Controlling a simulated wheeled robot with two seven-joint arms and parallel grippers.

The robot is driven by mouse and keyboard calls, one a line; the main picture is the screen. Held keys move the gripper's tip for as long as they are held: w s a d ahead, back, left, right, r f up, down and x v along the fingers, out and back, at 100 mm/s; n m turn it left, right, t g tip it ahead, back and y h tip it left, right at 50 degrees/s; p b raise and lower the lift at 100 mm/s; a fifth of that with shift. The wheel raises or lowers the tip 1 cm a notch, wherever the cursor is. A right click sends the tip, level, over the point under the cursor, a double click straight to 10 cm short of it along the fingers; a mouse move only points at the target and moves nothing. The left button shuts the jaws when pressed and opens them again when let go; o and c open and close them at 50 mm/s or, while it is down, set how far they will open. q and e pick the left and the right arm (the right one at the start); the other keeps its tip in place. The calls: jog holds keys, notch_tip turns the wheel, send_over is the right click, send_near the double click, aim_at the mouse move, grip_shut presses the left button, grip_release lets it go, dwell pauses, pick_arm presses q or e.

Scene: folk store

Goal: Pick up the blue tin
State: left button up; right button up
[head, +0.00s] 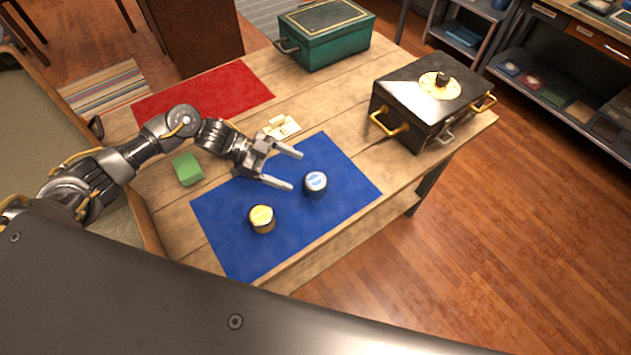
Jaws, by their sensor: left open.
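The blue tin (316,183) is a small round tin with a pale blue and silver lid. It stands upright on the blue mat (233,245). My left gripper (296,169) comes in from the left, over the mat. Its two fingers are spread apart and point towards the blue tin, with nothing between them. The fingertips are just left of the tin; I cannot tell their exact height or distance from it. My right gripper is not in view.
A yellow-lidded tin (262,219) stands on the mat, left of the blue tin. A green block (187,169), small cards (281,127), a red mat (205,93), a green chest (325,40) and a black box (431,101) with brass handles share the wooden table (345,112).

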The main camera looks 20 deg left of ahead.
aim_at(312, 179)
pick_arm(q)
jog(key=shift+d+f, duration=0.3)
jog(key=shift+d, duration=0.3)
jog(key=shift+d+p, duration=0.2)
jog(key=shift+p, duration=0.1)
jog(key=p+x, duration=0.1)
jog(key=x, duration=0.2)
jog(key=shift+d+f+p, duration=0.1)
jog(key=shift+d+p, duration=0.2)
jog(key=shift+p, duration=0.05)
jog(key=shift+d+f, duration=0.3)
jog(key=shift+d, duration=0.15)
jog(key=c, duration=1.1)
